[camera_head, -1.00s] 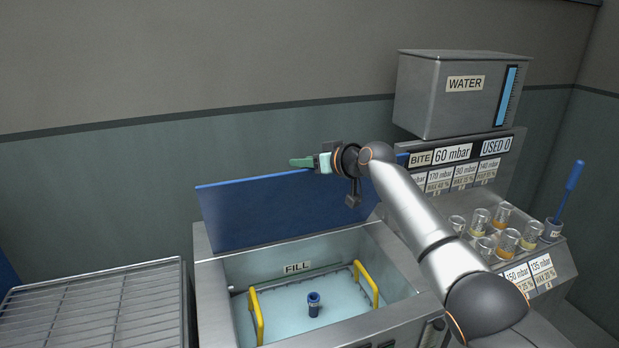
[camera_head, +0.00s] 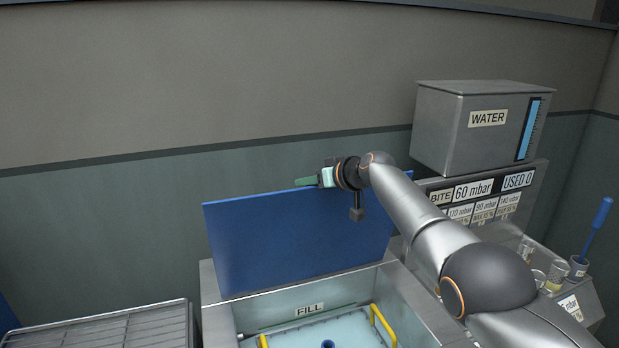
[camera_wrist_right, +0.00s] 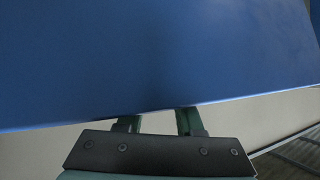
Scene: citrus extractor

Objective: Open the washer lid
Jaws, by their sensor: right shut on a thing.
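The washer lid (camera_head: 300,238) is a flat blue panel. It stands raised, close to upright, along the back of the open metal washer. In the right wrist view the lid (camera_wrist_right: 150,50) fills the upper part. My right gripper (camera_head: 307,182) is at the lid's top edge, its green fingers pointing left in the head view. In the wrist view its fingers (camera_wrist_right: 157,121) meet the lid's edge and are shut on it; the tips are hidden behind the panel. The washer's basin (camera_head: 282,332) shows below, with a FILL label. My left gripper is not in view.
Yellow rails (camera_head: 383,326) and a blue-topped item (camera_head: 328,344) are in the basin, partly cut off. A wire rack (camera_head: 100,328) stands at left. A water tank (camera_head: 480,130), glasses (camera_head: 558,275) and a blue-handled tool (camera_head: 597,228) are at right. The wall is behind the lid.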

